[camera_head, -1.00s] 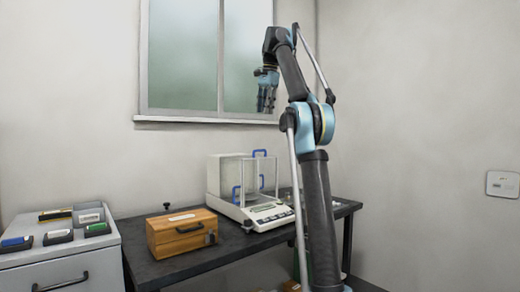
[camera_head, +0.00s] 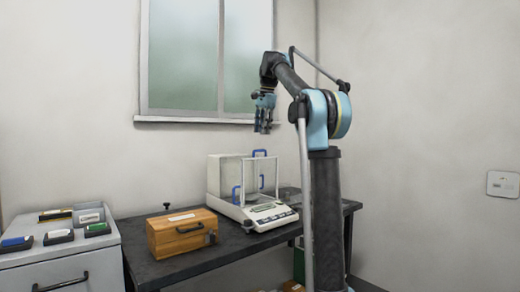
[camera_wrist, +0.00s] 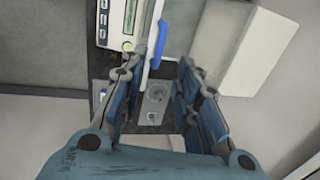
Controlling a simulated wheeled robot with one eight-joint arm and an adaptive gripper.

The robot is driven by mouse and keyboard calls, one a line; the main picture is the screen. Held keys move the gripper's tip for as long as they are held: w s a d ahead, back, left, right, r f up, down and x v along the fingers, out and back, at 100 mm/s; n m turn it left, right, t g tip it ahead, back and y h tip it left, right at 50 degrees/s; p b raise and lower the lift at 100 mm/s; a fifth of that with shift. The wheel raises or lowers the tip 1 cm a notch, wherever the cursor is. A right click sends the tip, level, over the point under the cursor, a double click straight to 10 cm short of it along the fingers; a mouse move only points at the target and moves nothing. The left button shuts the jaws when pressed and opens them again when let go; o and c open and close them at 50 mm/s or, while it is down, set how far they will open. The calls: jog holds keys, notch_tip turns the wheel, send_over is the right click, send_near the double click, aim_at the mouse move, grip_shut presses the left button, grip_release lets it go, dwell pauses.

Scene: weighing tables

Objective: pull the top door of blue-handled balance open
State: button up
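The blue-handled balance (camera_head: 215,178) stands on the dark table, with a white body, a clear glass chamber and a display panel at the front. A blue handle (camera_wrist: 157,46) shows just beyond the fingertips. Whether the top door is shut is unclear.
A wooden box (camera_head: 182,233) with a black handle sits left of the balance on the dark table (camera_head: 150,270). A grey cabinet (camera_head: 60,268) holding several small cases stands further left. The window sill (camera_head: 190,119) runs behind. Open air surrounds my gripper.

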jog(key=f, duration=0.2)
jog(key=w+f, duration=0.1)
jog(key=f, duration=0.2)
jog(key=a+f, duration=0.1)
jog(key=f, duration=0.2)
jog(key=shift+w, duration=0.15)
grip_shut()
